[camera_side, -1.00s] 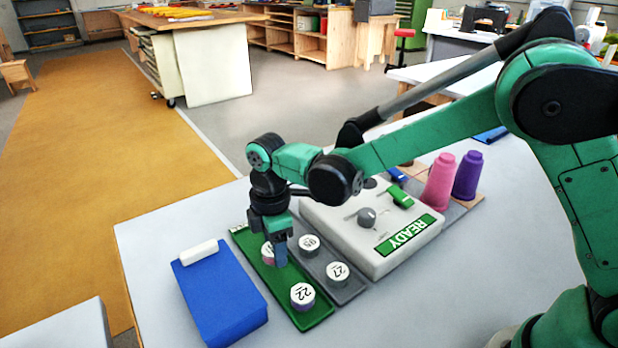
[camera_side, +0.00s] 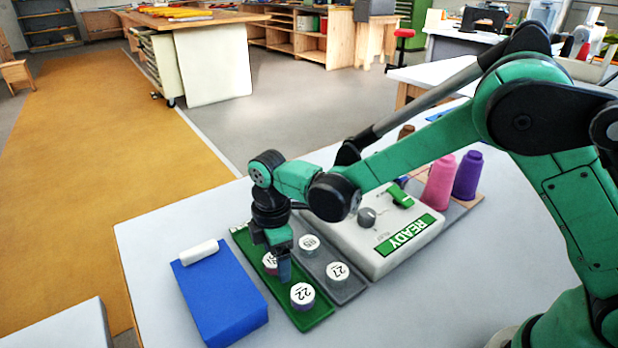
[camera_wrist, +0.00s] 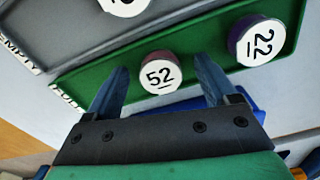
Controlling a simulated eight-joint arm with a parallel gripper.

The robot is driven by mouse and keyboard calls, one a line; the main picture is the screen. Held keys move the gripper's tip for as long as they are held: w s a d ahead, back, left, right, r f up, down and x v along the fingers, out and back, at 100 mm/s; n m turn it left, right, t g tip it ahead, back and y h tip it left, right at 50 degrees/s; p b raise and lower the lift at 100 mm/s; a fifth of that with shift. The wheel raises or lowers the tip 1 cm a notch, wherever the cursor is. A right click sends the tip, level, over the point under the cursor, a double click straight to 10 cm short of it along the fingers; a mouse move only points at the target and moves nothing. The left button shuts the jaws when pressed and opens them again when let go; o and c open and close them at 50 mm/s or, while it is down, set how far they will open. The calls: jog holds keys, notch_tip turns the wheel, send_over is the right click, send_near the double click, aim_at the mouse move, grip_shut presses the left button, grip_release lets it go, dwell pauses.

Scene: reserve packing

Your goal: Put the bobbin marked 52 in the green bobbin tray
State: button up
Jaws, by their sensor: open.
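In the side view bobbin 52 (camera_side: 269,259) is partly hidden behind my gripper, at the middle of the green tray (camera_side: 318,320). My gripper (camera_side: 284,279) points down over the tray. In the wrist view my gripper (camera_wrist: 160,88) is open, its two blue fingers spread to either side of bobbin 52, with gaps showing. A bobbin marked 22 (camera_wrist: 256,42) stands in the same tray, to the right.
A grey tray (camera_side: 345,296) beside the green one holds a bobbin marked 27 (camera_side: 338,271) and another numbered bobbin (camera_side: 310,244). A blue box (camera_side: 222,300) with a white roll (camera_side: 199,252) lies left. A white device reading READY (camera_side: 408,234) and pink and purple cones stand right.

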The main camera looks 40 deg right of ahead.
notch_tip(320, 180, up, 12)
jog(key=s+d+r+m+t, duration=0.1)
jog(key=s+d+m+t, duration=0.6)
jog(key=s+d+m, duration=0.3)
jog(key=d+m, duration=0.4)
jog(key=m, duration=0.1)
jog(key=shift+s+m, duration=0.25)
jog(key=shift+m, duration=0.15)
